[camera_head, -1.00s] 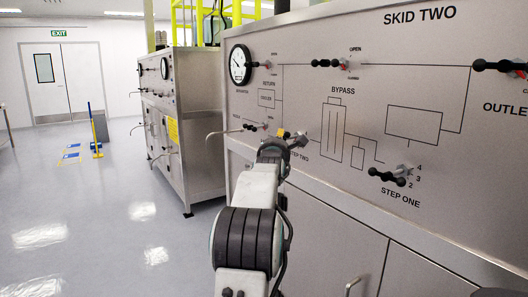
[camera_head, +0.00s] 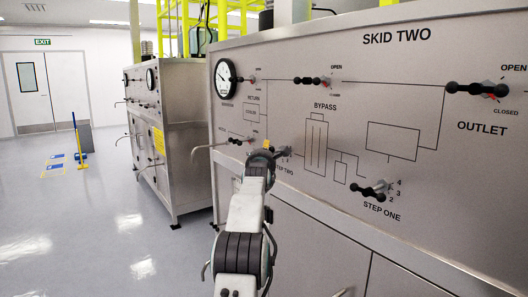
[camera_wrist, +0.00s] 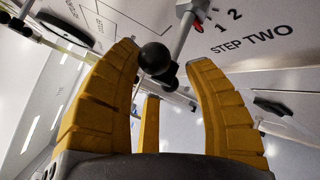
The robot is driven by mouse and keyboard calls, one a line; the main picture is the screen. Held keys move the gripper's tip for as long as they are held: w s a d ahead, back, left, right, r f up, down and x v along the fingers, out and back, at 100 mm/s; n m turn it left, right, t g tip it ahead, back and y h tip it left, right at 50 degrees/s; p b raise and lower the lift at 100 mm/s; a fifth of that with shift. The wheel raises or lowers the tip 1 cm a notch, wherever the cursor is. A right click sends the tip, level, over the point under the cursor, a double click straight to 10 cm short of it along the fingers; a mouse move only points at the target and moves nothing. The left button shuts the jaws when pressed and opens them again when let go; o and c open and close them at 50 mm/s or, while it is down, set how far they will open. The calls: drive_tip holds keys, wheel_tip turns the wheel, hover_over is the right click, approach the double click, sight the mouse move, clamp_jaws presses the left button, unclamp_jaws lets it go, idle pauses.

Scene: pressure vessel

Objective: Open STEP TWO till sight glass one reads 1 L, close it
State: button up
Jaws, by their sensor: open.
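In the wrist view my gripper (camera_wrist: 165,57) is open, with yellow fingers on both sides and one behind. The black ball end of the STEP TWO handle (camera_wrist: 154,58) lies between the fingertips, with a gap on the right side; contact on the left is unclear. Its metal stem and a red pointer (camera_wrist: 198,26) show near the marks 1 and 2. In the head view my arm reaches to the STEP TWO label (camera_head: 284,171), and my gripper (camera_head: 268,149) hides most of that valve. I cannot make out sight glass one or its level.
The SKID TWO panel (camera_head: 440,60) also carries the STEP ONE handle (camera_head: 373,189), the BYPASS handle (camera_head: 312,81), the OUTLET handle (camera_head: 476,88) and a round gauge (camera_head: 226,78). A bent pipe (camera_head: 207,150) sticks out left of my arm. Open floor (camera_head: 80,230) lies left.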

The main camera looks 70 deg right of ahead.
drive_tip(key=shift+w+d, duration=0.1)
drive_tip(key=shift+d, duration=0.2)
drive_tip(key=shift+o, duration=0.3)
clamp_jaws()
idle(0.3)
